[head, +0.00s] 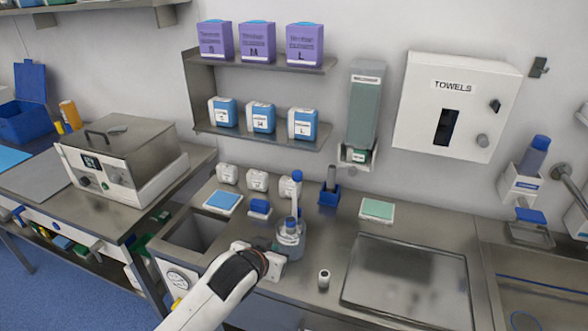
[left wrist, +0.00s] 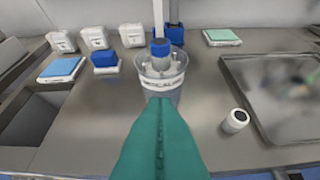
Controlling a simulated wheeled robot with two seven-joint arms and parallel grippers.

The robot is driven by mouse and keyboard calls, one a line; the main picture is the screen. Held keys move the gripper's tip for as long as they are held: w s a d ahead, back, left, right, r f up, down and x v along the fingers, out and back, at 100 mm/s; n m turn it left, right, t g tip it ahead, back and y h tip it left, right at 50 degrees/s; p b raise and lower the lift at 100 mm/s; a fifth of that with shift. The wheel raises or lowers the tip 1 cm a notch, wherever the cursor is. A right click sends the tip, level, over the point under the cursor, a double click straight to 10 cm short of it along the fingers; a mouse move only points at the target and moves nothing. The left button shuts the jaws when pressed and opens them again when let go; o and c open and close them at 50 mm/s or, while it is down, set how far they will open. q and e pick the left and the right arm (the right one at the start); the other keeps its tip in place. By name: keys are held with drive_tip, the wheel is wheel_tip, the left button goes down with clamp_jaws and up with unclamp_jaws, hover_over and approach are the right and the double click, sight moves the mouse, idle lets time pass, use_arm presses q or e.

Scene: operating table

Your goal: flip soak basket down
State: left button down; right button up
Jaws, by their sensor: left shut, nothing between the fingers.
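A clear round jar (head: 290,240) with a white label band stands on the steel counter. A white upright rod with a blue top (head: 297,178) rises at it, and something blue-capped (left wrist: 160,48) shows in its mouth. The jar also shows in the left wrist view (left wrist: 161,72). I cannot make out a separate soak basket; any basket inside the jar is too small to tell. My left gripper (head: 276,258) is at the jar's near side. Its teal fingers (left wrist: 160,102) are shut and empty, pointing at the jar and covering its lower front. Contact cannot be told. My right gripper is out of view.
A small white cylinder (head: 324,279) stands right of the jar, before a steel tray (head: 404,283). A blue pad (head: 222,202), a blue block (head: 260,207) and small white bottles (head: 257,181) stand behind left. An open basin (head: 198,232) lies left.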

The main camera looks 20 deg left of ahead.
use_arm(q)
drive_tip(key=w+r+t, duration=0.2)
drive_tip(key=r, duration=0.7)
drive_tip(key=w+r+t, duration=0.2)
drive_tip(key=w+r, duration=0.1)
drive_tip(key=r, duration=0.6)
drive_tip(key=shift+r+n, duration=0.3)
drive_tip(key=shift+r, duration=0.1)
drive_tip(key=shift+w+d+p, duration=0.1)
drive_tip(key=shift+p, duration=0.2)
drive_tip(key=w+f+p, duration=0.4)
drive_tip(key=w+f, duration=0.2)
drive_tip(key=w, duration=0.3)
drive_tip(key=shift+w+d+f, duration=0.15)
drive_tip(key=shift+w+f, duration=0.1)
drive_tip(key=shift+f, duration=0.05)
